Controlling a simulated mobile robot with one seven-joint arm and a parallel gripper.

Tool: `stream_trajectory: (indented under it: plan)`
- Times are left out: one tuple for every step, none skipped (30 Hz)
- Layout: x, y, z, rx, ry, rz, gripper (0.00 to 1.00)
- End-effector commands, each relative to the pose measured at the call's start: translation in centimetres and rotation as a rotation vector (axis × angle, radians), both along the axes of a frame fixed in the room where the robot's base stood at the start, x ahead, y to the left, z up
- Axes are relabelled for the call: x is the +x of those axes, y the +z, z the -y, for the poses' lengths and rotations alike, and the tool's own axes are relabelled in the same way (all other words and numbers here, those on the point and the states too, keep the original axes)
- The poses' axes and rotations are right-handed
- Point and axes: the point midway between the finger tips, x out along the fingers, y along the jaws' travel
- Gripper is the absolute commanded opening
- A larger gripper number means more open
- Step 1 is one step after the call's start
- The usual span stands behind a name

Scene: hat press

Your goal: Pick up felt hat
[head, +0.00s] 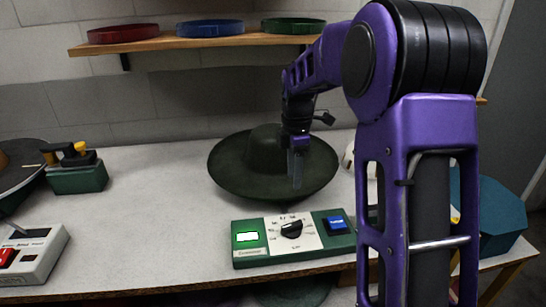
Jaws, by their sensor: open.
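The felt hat (230,165) is dark green with a wide, upturned brim and a rounded crown. It sits on the white worktop, in the middle of the head view. My gripper (297,170) comes down from above at the hat's right side, in front of part of the crown and brim. It is open, and nothing shows held in it. Whether its fingers touch the hat cannot be told from this view. My purple arm hides the worktop to the right of the hat.
A control panel (262,256) with a dial and blue button stands in front of the hat. A green box (77,178) and a white switch unit (35,262) are on the left. A wooden shelf (190,42) holds red, blue and green rings above. The worktop left of the hat is clear.

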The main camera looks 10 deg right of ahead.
Motion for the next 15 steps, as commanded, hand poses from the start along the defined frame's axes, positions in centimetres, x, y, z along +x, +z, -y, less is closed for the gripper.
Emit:
stream_trajectory:
  plan:
    - [0.0,-0.4,0.0,0.0,0.0,-0.001,0.47]
    - [0.0,-0.7,0.0,0.0,0.0,-0.002,0.47]
    - [0.1,-1.2,-0.1,0.0,0.0,-0.003,0.47]
    - [0.1,-1.7,-0.1,0.0,0.0,-0.004,0.47]
    - [0.2,-2.2,-0.1,0.0,-0.001,-0.004,0.47]
    - [0.3,-2.9,-0.1,0.0,-0.001,-0.005,0.47]
    - [0.3,-3.3,-0.1,0.0,-0.001,-0.005,0.47]
    - [0.4,-3.7,-0.1,0.0,-0.001,-0.004,0.47]
    - [0.4,-4.2,-0.1,0.0,-0.001,-0.003,0.47]
    - [0.4,-4.5,-0.1,0.0,-0.001,-0.003,0.47]
    - [0.4,-4.8,-0.1,0.0,-0.001,-0.003,0.47]
    - [0.4,-5.1,-0.1,0.0,-0.001,-0.002,0.47]
    - [0.4,-5.2,-0.1,0.0,0.0,-0.001,0.47]
    - [0.4,-5.2,-0.1,0.0,0.0,-0.001,0.47]
    - [0.4,-5.3,-0.1,0.0,0.0,-0.001,0.47]
